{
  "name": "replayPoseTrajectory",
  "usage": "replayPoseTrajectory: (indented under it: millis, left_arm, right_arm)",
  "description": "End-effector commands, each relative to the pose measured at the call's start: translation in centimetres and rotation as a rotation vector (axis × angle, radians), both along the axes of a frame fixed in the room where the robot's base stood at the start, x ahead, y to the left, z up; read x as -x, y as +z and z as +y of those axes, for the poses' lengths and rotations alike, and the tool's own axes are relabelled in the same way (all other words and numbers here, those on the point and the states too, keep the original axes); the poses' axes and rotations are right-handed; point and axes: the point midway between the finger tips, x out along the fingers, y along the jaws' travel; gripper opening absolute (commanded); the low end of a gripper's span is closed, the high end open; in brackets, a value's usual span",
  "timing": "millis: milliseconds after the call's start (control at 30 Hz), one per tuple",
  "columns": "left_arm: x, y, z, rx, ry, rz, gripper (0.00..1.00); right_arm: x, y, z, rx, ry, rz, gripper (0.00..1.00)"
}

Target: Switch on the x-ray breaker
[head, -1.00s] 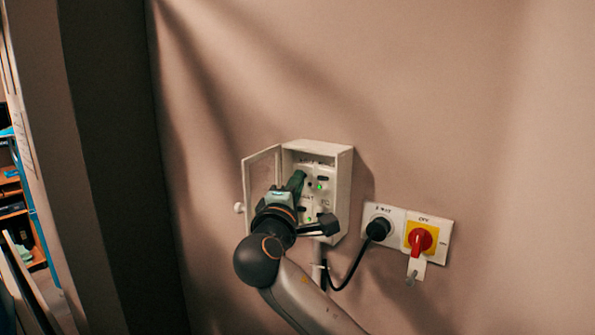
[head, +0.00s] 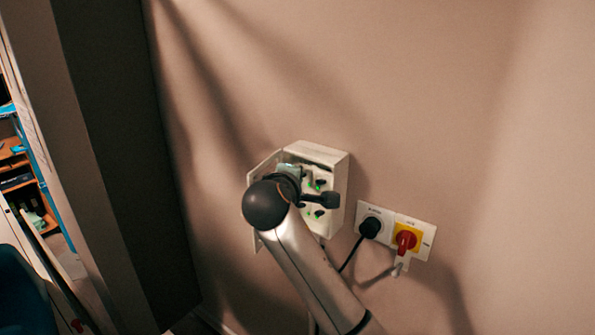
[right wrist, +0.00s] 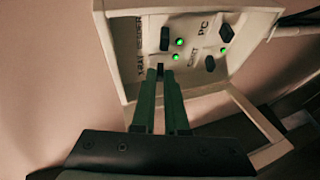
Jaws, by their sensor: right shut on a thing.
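The white breaker box (head: 320,153) is on the wall with its door (head: 262,164) open to the left. In the right wrist view its panel (right wrist: 190,72) has several dark switches and green lights. Lettering that seems to read X-RAY runs beside the switches nearest my gripper, partly hard to read. My right gripper (right wrist: 160,76) has its green fingers at the panel, shut on a small dark switch (right wrist: 160,69) between the fingertips. The switch's position is mostly hidden. In the head view my wrist covers the fingers. My left gripper is not in view.
To the right of the box, a wall plate holds a black plug (head: 370,228) with a cable and a red rotary switch (head: 405,240) on yellow with a tag. A dark panel (head: 130,150) stands at the left. The wall above is clear.

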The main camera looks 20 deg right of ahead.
Motion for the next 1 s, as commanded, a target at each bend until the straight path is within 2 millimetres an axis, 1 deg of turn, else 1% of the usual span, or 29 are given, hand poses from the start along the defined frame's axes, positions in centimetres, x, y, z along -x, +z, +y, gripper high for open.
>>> replayPoseTrajectory:
  millis: [333, 367, 600, 633, 867, 1000]
  left_arm:
    - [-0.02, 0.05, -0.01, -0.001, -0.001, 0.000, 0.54]
    - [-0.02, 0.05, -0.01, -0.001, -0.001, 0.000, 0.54]
    - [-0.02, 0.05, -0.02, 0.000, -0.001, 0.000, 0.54]
    - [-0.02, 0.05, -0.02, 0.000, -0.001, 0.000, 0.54]
    - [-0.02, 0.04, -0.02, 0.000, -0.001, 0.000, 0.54]
    - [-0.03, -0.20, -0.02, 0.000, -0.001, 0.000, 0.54]
  right_arm:
    - [-0.02, 0.02, 0.04, -0.004, 0.001, 0.000, 0.00]
    - [-0.02, 0.03, 0.04, -0.004, 0.001, 0.000, 0.12]
    - [-0.02, 0.04, 0.03, -0.003, 0.001, 0.001, 0.39]
    - [-0.02, 0.04, 0.02, -0.003, 0.001, 0.001, 0.41]
    - [0.02, 0.05, 0.04, -0.002, 0.000, 0.000, 0.41]
    - [0.81, 0.30, 0.57, -0.002, 0.002, -0.002, 0.41]
